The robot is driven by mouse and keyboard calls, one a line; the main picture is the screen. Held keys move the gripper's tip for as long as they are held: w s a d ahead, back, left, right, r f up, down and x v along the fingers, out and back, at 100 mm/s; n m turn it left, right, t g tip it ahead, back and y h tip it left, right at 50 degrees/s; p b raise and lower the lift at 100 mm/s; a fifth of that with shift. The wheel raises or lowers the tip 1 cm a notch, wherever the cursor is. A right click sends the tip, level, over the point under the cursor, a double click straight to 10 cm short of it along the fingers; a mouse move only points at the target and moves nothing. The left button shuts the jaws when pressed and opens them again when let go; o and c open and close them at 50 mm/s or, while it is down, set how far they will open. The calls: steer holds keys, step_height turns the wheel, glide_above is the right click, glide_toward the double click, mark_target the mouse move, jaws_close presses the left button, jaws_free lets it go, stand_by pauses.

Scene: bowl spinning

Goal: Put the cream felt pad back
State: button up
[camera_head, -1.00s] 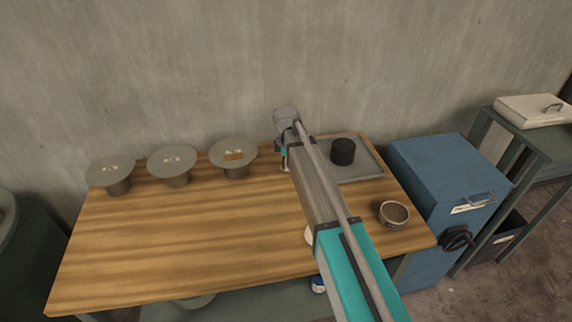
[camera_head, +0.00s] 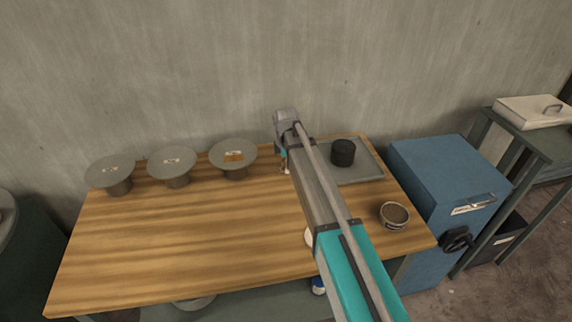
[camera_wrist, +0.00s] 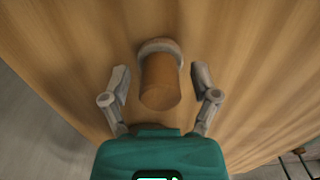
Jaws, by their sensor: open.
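In the wrist view a brown cylinder (camera_wrist: 160,82) stands on a pale, cream-grey round base (camera_wrist: 160,46), which looks like the felt pad with its handle. My gripper (camera_wrist: 160,78) is open, with one finger on each side of the cylinder and a visible gap on both sides. In the head view my arm hides most of the gripper; a small pale bit of a thing (camera_head: 286,170) shows below it at the table's back.
Three grey round-topped stands (camera_head: 172,160) line the back left of the wooden table (camera_head: 180,240). A grey tray (camera_head: 362,172) with a black cylinder (camera_head: 343,152) and a small bowl (camera_head: 394,215) are at right. A pale thing (camera_head: 309,238) is partly behind my arm. The table's left front is clear.

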step_height(320, 180, up, 12)
steer(key=p, duration=1.2)
steer(key=shift+r, duration=0.15)
stand_by(0.7)
steer(key=s+d+m, duration=2.1)
steer(key=s+d, duration=0.2)
steer(key=s, duration=0.3)
